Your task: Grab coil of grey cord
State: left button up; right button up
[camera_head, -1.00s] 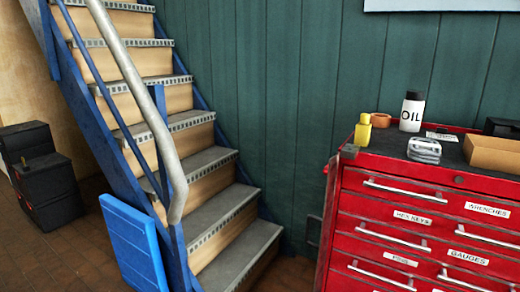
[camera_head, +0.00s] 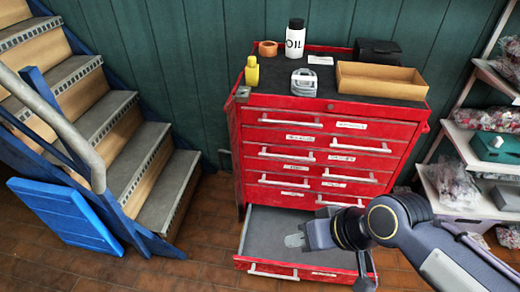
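A grey coiled bundle (camera_head: 304,83), which looks like the coil of grey cord, lies on the dark top of the red tool cabinet (camera_head: 268,143), near its front edge. My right gripper (camera_head: 294,240) is well below it, over the pulled-out bottom drawer (camera_head: 262,226). The gripper points left and is apart from the coil. Its fingers are small here, and I cannot tell whether they are open or shut. My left gripper is not in view.
Around the coil stand a yellow bottle (camera_head: 252,71), a white oil bottle (camera_head: 295,40), an orange-brown roll (camera_head: 268,48), a black case (camera_head: 377,51) and an open cardboard box (camera_head: 381,80). Blue-framed stairs (camera_head: 110,130) rise at left. Shelves (camera_head: 470,145) stand at right.

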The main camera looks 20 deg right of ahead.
aim_at(304, 80)
jog(key=z, duration=1.6)
